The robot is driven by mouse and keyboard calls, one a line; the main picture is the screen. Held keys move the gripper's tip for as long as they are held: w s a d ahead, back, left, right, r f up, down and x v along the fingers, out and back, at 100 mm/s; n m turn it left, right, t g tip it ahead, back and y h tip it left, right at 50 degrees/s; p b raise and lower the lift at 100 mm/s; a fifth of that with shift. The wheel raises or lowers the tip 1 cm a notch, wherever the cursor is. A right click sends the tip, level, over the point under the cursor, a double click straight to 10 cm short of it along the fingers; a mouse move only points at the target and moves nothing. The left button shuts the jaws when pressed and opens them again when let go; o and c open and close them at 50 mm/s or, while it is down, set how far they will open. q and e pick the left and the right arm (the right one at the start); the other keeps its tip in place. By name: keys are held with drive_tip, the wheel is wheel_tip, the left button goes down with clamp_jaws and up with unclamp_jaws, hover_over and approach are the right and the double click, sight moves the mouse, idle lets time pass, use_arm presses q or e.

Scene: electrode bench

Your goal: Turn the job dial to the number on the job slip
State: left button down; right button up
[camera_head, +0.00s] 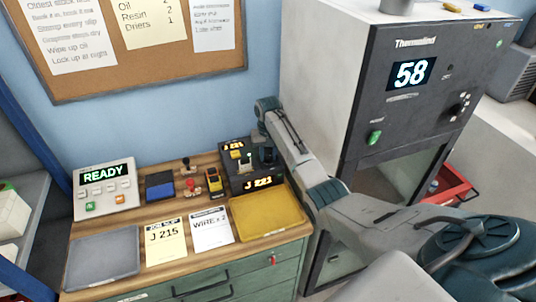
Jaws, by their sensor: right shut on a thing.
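The job slip (166,244) lies on the wooden bench top and reads J 215. The black job dial box (240,184) stands at the back right of the bench. Its front display (263,183) appears to read J 221, and a smaller orange readout (233,146) on top is hard to read. My right gripper (267,158) comes down from above at the right side of the box. It is shut on what seems to be the job dial, which the fingers hide. My left gripper is not in view.
A yellow tray (268,231) lies before the box, with a WIRE slip (211,229) beside it. A grey tray (103,277), READY panel (105,187), blue pad (159,193) and stamps (190,184) share the bench. The oven (398,107) showing 58 stands right.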

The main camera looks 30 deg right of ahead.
drive_tip(key=n, duration=0.4)
drive_tip(key=shift+r+n, duration=0.1)
drive_tip(key=shift+n, duration=2.7)
drive_tip(key=o, duration=1)
drive_tip(key=shift+c, duration=0.2)
